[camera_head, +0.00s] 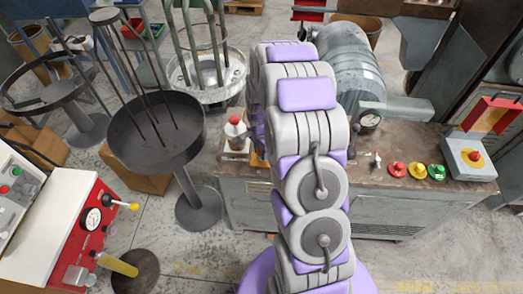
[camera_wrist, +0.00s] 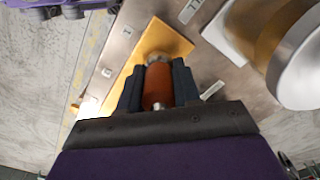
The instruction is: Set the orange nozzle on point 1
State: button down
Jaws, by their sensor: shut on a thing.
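The orange nozzle (camera_wrist: 158,85) is an orange-brown cylinder with grey metal ends. In the wrist view it sits between the dark fingers of my gripper (camera_wrist: 158,76), which is shut on it. Its far end overlaps a yellow-orange plate (camera_wrist: 172,38) on the bench top; I cannot tell whether it touches the plate. In the head view my arm hides the nozzle and most of the gripper.
A dark round basin on a stand (camera_head: 155,150) is left of the bench.

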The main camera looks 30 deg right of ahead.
jog(key=shift+f, duration=0.45)
dwell(0.4)
jog(key=c, duration=0.7)
grip_release()
notch_tip(320, 180, up, 30)
jog(key=p, duration=0.9)
jog(key=shift+r, duration=0.1)
dwell(0.5)
